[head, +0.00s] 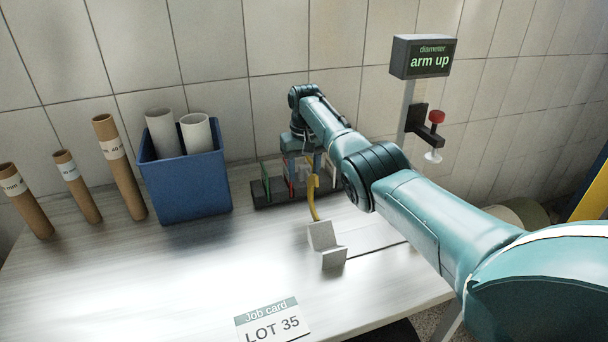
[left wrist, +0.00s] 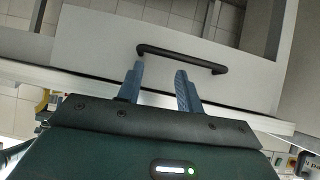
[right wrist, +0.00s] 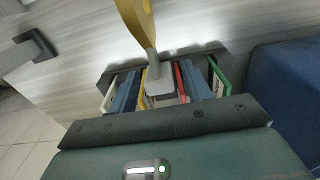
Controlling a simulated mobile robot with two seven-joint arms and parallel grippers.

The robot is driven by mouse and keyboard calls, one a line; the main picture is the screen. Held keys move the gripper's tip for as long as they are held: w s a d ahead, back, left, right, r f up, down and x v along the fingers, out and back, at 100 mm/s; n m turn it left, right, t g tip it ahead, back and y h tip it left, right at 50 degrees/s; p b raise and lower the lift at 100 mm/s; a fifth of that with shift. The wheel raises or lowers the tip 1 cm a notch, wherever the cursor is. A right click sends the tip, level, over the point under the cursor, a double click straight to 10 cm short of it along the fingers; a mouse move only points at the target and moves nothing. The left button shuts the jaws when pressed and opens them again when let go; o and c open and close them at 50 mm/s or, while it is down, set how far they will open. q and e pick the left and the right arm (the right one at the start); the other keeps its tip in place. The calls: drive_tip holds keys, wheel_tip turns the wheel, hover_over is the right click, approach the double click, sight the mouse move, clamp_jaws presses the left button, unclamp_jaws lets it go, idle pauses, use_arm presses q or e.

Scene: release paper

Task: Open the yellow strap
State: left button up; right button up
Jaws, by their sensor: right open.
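The yellow strap (head: 313,200) curves up from the table at the front of a dark rack (head: 262,195). In the right wrist view the strap (right wrist: 138,22) comes down from the top to a grey block (right wrist: 160,86). My right gripper (head: 303,170) is over the rack, pointing down. In its wrist view its blue fingers (right wrist: 160,90) are apart, one on each side of the grey block and strap end; I cannot tell whether they touch. My left gripper (left wrist: 158,84) is outside the head view. Its fingers are apart and empty, near a black bar handle (left wrist: 182,58) on a pale panel.
A blue bin (head: 186,185) with white rolls stands left of the rack, beside several brown tubes (head: 120,168). A small grey stand (head: 326,247) is in front of the strap. A job card (head: 272,320) lies at the table's front. A sign reads "arm up" (head: 428,60).

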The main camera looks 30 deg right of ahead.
drive_tip(key=r, duration=1)
drive_tip(key=shift+s+r+b, duration=0.1)
drive_tip(key=shift+s+b, duration=0.1)
drive_tip(key=shift+b, duration=0.15)
drive_tip(key=shift+a, duration=0.1)
drive_tip(key=shift+c, duration=0.4)
